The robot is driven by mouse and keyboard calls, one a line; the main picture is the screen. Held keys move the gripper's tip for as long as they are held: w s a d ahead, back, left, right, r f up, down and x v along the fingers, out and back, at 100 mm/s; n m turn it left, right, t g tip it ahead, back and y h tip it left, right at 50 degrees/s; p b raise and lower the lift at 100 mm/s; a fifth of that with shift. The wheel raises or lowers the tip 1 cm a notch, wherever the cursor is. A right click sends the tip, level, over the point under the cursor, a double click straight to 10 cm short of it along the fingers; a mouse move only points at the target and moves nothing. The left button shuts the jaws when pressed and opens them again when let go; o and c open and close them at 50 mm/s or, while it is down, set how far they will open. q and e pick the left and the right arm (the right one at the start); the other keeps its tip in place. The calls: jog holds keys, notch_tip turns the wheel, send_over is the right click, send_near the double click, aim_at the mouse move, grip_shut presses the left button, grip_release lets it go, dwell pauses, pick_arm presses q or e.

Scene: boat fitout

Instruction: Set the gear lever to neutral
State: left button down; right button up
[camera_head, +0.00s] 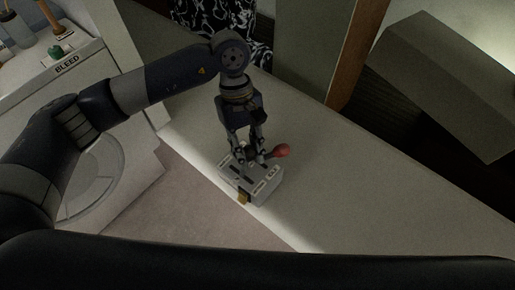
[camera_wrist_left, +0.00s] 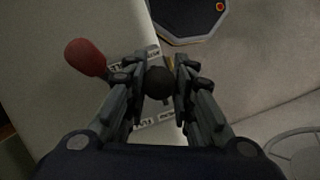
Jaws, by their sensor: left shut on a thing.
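A grey control box (camera_head: 258,187) with slots and small labels sits at the edge of the pale bench top. A lever with a red knob (camera_head: 281,151) leans out to its right. In the left wrist view the red knob (camera_wrist_left: 86,57) is left of the fingers, outside them. My left gripper (camera_head: 250,160) comes down over the box from above. In the left wrist view its fingers are closed around a round black knob (camera_wrist_left: 159,81). The fingers hide most of the slots, so which lever is the gear lever and its exact position cannot be read. My right gripper is not in view.
The pale bench top (camera_head: 350,185) is clear to the right of the box. A wooden post (camera_head: 358,55) and a grey block (camera_head: 450,85) stand behind. A white cabinet marked BLEED (camera_head: 48,80) is at left.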

pick_arm(q)
jog(key=shift+w+a+f+h+b, duration=0.15)
jog(key=shift+w+a+h+b, duration=0.35)
jog(key=shift+w+a+b, duration=0.35)
jog(key=shift+w+a+r+g+h+b, duration=0.35)
jog(key=shift+a+g+b, duration=0.3)
jog(key=shift+b, duration=0.4)
jog(key=c, duration=1.3)
grip_release()
jog(key=shift+s+d, duration=0.1)
jog(key=shift+c, duration=0.2)
jog(key=v, duration=1.2)
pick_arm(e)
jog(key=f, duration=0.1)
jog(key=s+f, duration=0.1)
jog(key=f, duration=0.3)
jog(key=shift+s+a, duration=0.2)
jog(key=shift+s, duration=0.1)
